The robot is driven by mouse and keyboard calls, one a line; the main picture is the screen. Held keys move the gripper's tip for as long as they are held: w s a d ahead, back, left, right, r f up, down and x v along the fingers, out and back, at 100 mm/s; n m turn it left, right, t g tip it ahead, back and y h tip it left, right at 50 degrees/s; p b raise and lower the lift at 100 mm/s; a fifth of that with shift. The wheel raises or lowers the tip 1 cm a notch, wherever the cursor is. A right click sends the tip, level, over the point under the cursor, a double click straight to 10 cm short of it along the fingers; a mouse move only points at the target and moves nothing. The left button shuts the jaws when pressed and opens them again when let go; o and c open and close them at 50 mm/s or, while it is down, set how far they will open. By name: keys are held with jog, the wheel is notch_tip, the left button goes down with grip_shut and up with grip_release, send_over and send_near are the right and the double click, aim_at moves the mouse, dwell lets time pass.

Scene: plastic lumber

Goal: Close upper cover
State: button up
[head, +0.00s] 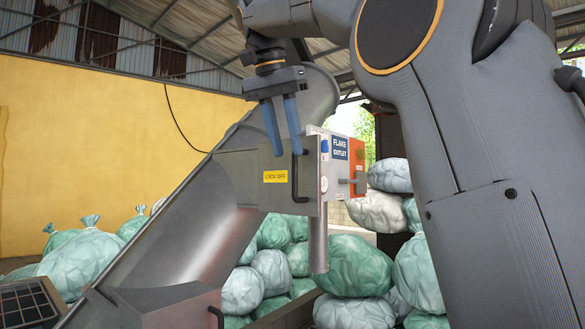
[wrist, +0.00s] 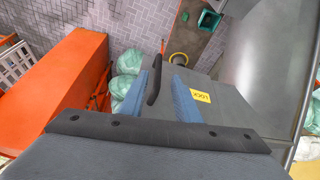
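The upper cover (head: 262,192) is a grey metal panel with a yellow LOCK OFF label and a black bar handle (head: 303,178). Contact with the handle cannot be told.
A FLAKE OUTLET box (head: 340,150) with an orange panel is just right of the cover. A second metal cover (head: 165,305) is at the lower front. Several filled bags (head: 355,265) lie behind. An orange machine body (wrist: 60,95) is at left in the wrist view.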

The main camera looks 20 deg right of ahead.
aim_at(294, 166)
jog(key=x, duration=0.4)
jog(key=p+x, duration=0.1)
jog(key=x, duration=0.1)
jog(key=shift+d+f, duration=0.2)
jog(key=shift+d, duration=0.2)
jog(key=shift+w+f, duration=0.15)
jog(key=shift+f, duration=0.25)
grip_shut()
